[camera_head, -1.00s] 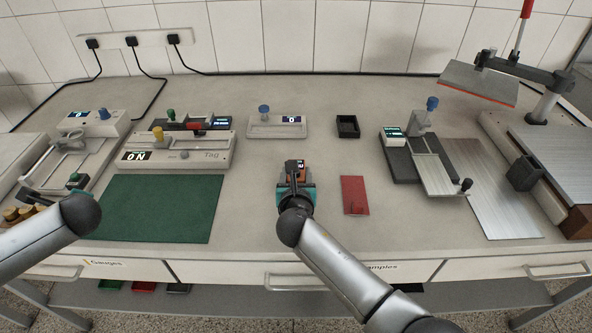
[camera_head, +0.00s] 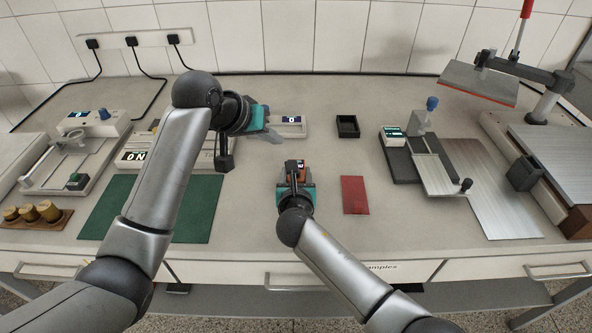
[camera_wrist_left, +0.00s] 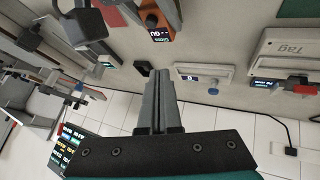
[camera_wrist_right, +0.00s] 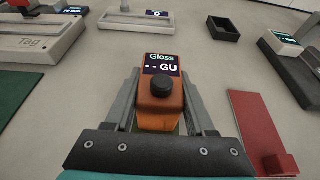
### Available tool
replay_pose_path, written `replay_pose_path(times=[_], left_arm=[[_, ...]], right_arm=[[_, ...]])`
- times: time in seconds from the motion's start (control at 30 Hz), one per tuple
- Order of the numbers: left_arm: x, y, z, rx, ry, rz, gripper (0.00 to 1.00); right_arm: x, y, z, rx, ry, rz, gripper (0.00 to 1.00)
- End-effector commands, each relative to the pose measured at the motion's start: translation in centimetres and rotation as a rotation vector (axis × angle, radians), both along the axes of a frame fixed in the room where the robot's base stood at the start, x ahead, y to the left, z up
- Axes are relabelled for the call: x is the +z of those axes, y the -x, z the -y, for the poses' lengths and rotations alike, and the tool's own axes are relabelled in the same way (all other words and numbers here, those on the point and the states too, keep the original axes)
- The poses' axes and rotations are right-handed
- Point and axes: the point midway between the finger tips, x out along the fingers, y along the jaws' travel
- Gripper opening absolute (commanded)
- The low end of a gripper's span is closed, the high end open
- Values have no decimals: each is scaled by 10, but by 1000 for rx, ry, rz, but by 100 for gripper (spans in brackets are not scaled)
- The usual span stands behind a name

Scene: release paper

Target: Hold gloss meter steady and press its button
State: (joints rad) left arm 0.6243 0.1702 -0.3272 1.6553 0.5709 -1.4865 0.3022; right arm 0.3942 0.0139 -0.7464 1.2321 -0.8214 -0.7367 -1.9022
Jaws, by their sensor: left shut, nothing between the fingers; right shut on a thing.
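The orange gloss meter (camera_wrist_right: 160,108) has a round black button (camera_wrist_right: 161,87) on top and a screen reading "Gloss -- GU". My right gripper (camera_head: 295,176) is shut on its sides, one finger on each side in the right wrist view. My left gripper (camera_head: 277,134) is shut and empty, behind and slightly left of the meter in the head view. In the left wrist view its closed fingers (camera_wrist_left: 157,100) are apart from the meter, whose screen (camera_wrist_left: 159,34) shows near the top. Nothing touches the button.
A red panel (camera_head: 354,195) lies right of the meter, and a green mat (camera_head: 195,215) lies to the left. A small black box (camera_head: 347,126) and a device with a lit display (camera_head: 292,120) stand behind. A tag-marked device is partly hidden by my left arm.

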Motion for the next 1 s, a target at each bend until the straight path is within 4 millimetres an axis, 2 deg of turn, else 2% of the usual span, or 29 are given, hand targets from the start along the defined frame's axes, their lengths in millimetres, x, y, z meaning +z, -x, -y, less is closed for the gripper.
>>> replay_pose_path(times=[0.03,0.1,0.2,0.6,0.77,1.0], left_arm=[[10,1,14,8,61,-15,0],[19,4,27,17,119,-36,0],[27,6,37,24,172,-58,0],[30,7,42,29,193,-67,0],[23,7,41,30,193,-69,0],[-8,8,41,29,192,-71,0]], right_arm=[[-1,0,0,-1,0,-2,0],[-1,0,1,-1,1,-2,0],[-1,0,1,-2,2,-2,0],[-1,0,1,-2,2,-2,0],[-1,0,1,-2,2,-2,0],[-1,0,1,-1,1,-2,0]])
